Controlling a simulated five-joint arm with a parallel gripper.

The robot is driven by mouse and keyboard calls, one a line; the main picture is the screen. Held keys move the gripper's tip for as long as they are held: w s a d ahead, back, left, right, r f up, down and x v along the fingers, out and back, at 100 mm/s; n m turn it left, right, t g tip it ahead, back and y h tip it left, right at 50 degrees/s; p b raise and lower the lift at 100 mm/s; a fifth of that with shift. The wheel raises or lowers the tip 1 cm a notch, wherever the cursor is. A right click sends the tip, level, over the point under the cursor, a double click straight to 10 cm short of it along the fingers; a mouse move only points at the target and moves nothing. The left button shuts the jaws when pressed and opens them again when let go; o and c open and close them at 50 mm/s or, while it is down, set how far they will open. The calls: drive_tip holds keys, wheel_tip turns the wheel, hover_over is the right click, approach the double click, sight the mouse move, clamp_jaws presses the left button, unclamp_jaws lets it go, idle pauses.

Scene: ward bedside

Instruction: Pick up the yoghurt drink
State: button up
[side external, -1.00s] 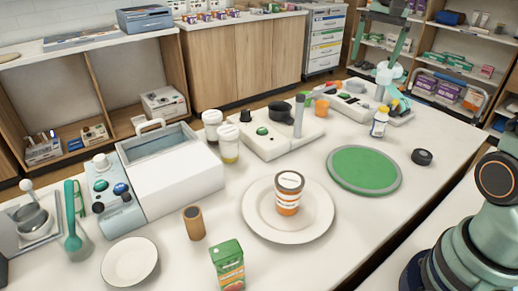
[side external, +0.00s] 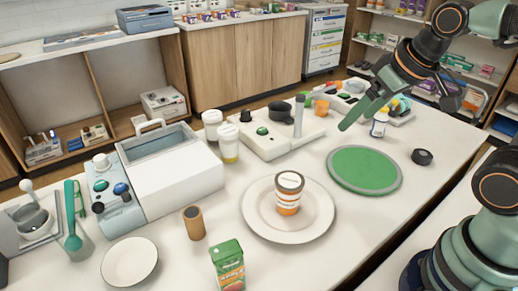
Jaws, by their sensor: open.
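I cannot tell for certain which container is the yoghurt drink. A small white bottle with a blue and yellow label (side external: 379,124) stands upright behind the green round mat. An orange-and-white cup with a dark rim and pale top (side external: 289,194) stands upright on the white plate (side external: 258,226). A green carton with fruit pictures (side external: 228,266) stands at the front. My gripper (side external: 397,113) is open above the far right part of the table. One green finger points down and left, close to the small bottle in the picture. Nothing shows between the fingers.
The green round mat (side external: 364,169) is empty, with a black puck (side external: 422,157) to its right. Two pale-lidded jars (side external: 229,143) stand beside a white device with a post (side external: 268,138). A brown cylinder (side external: 194,223) and small plate (side external: 130,262) are at front left.

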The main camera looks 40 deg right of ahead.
drive_tip(key=m+t+h, duration=0.3)
drive_tip(key=m+h, duration=0.2)
hover_over(382, 126)
drive_tip(key=a, duration=1)
wheel_tip(382, 126, down, 12)
drive_tip(key=r, duration=0.1)
drive_tip(key=s+d+f, duration=0.1)
drive_tip(key=d, duration=0.1)
drive_tip(key=s+d+f+m+h, duration=0.1)
drive_tip(key=d+f, duration=0.1)
drive_tip(key=d, duration=0.1)
drive_tip(key=s+d+f+h, duration=0.1)
drive_tip(key=d+f, duration=0.1)
drive_tip(key=shift+d+m, duration=0.2)
drive_tip(key=shift+m, duration=0.1)
drive_tip(key=shift+x, duration=3.75)
clamp_jaws()
